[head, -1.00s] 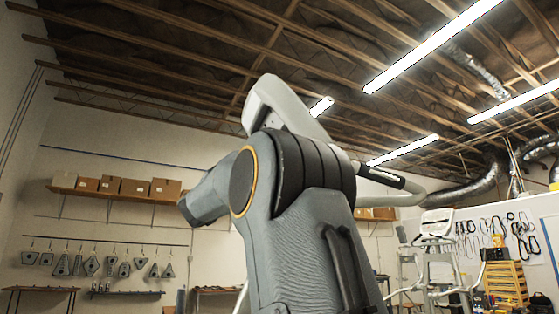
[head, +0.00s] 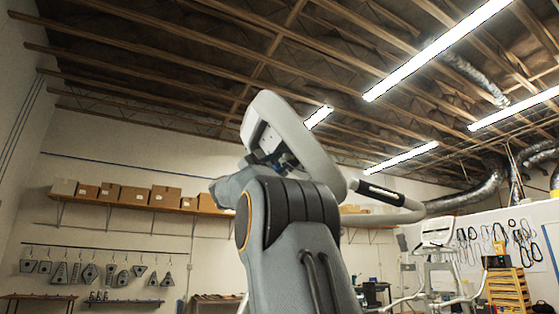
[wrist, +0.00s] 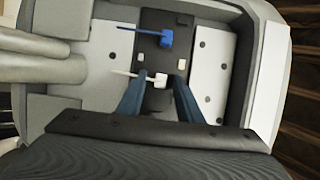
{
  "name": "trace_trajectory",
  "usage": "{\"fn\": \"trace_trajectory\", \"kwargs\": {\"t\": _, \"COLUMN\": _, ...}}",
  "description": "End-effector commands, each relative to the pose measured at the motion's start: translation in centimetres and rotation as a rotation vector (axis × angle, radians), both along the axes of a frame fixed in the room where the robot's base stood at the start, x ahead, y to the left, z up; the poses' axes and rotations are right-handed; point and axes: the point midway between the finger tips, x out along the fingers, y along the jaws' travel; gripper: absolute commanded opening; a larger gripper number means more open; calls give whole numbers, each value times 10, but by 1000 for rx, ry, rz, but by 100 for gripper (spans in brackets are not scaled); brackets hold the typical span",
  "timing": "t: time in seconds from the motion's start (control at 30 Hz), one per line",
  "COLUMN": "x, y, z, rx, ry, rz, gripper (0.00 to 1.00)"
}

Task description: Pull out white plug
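The white plug (wrist: 160,79) sits in the dark middle strip of an opened grey console (wrist: 95,65) in the wrist view, with a thin white cable running left. My gripper (wrist: 159,80) is open, its two blue-grey fingers reaching up on the left and right of the white plug. Gaps show between the plug and the fingers; their depth relative to it is hard to tell. A blue plug (wrist: 166,38) with a blue cable sits above it. In the head view the console (head: 318,150) is partly behind my arm, and the white plug cannot be made out.
Small pale sockets (wrist: 182,60) lie on the dark strip between white side panels (wrist: 208,70). The console's raised rim surrounds the recess. A handlebar (head: 385,194) extends right from the console. Boxes on a wall shelf (head: 165,199) stand far behind.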

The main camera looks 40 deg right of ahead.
Motion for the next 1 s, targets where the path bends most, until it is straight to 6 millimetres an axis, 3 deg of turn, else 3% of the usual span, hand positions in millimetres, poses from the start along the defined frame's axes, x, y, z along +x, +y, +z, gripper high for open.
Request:
{"fn": "trace_trajectory", "kwargs": {"t": 0.2, "x": 0, "y": 0, "z": 0, "rx": 0, "ry": 0, "rz": 0, "gripper": 33}}
{"fn": "trace_trajectory", "kwargs": {"t": 0.4, "x": 0, "y": 0, "z": 0, "rx": 0, "ry": 0, "rz": 0, "gripper": 1}}
{"fn": "trace_trajectory", "kwargs": {"t": 1.0, "x": 6, "y": 13, "z": -13, "rx": 1, "ry": -1, "rz": -1, "gripper": 0}}
